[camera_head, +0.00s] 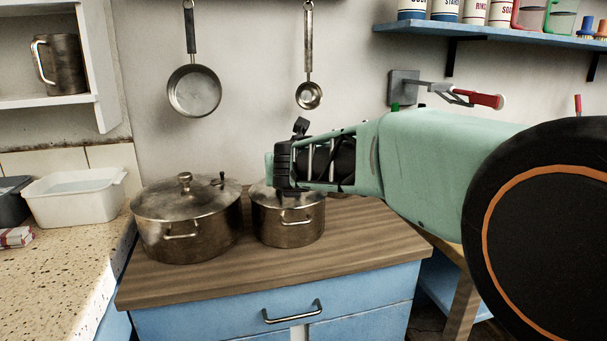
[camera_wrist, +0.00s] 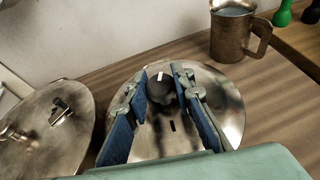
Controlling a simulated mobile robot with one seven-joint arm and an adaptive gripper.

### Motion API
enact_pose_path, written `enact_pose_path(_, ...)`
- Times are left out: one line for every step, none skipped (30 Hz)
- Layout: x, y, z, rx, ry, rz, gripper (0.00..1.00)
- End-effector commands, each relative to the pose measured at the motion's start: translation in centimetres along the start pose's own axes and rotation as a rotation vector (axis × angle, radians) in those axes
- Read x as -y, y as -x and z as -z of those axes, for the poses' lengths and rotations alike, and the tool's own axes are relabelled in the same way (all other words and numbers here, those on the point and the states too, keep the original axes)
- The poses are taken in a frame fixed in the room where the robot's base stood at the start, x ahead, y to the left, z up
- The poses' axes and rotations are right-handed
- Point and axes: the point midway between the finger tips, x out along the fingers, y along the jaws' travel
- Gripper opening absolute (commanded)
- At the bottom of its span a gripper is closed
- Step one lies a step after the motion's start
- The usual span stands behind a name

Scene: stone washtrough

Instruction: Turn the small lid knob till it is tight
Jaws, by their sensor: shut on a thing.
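The smaller steel pot (camera_head: 288,226) stands on the wooden counter, its shiny round lid (camera_wrist: 220,108) on top. The lid's dark round knob (camera_wrist: 160,89) has a white mark on its top, which points to the far side in the wrist view. My gripper (camera_wrist: 161,84) comes over the lid with its two blue-padded fingers on either side of the knob, and is shut on it. In the head view my gripper (camera_head: 285,184) is over the small pot and hides the knob and much of the lid.
A larger lidded pot (camera_head: 190,228) stands close on the left; its lid (camera_wrist: 45,125) has a raised knob and a small fitting. A metal jug (camera_wrist: 236,32) stands behind, to the right. A pan (camera_head: 194,91) and a ladle (camera_head: 309,95) hang on the wall.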

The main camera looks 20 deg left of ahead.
Motion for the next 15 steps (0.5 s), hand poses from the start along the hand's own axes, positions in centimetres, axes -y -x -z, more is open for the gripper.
enact_pose_path(-0.24, -0.05, 0.1, 0.0, -0.008, 0.02, 0.0)
enact_pose_path(-0.27, -0.05, 0.08, 0.0, -0.015, 0.035, 0.0)
enact_pose_path(-0.28, -0.05, 0.06, 0.0, -0.024, 0.059, 0.0)
enact_pose_path(-0.3, -0.04, 0.05, 0.0, -0.032, 0.078, 0.0)
enact_pose_path(-0.37, -0.01, 0.01, 0.0, -0.041, 0.098, 0.0)
enact_pose_path(-0.38, -0.01, -0.04, -0.001, -0.053, 0.129, 0.0)
enact_pose_path(-0.41, 0.0, -0.04, -0.001, -0.063, 0.154, 0.0)
enact_pose_path(-0.46, 0.04, -0.13, -0.001, -0.073, 0.178, 0.0)
enact_pose_path(-0.46, 0.04, -0.19, -0.002, -0.087, 0.212, 0.0)
enact_pose_path(-0.48, 0.07, -0.24, -0.002, -0.097, 0.237, 0.0)
enact_pose_path(-0.44, 0.09, -0.33, -0.002, -0.108, 0.262, 0.0)
enact_pose_path(-0.48, 0.11, -0.36, -0.003, -0.12, 0.293, 0.0)
enact_pose_path(-0.44, 0.11, -0.41, -0.003, -0.13, 0.317, 0.0)
enact_pose_path(-0.41, 0.12, -0.45, -0.003, -0.139, 0.34, 0.0)
enact_pose_path(-0.39, 0.15, -0.46, -0.003, -0.151, 0.369, 0.0)
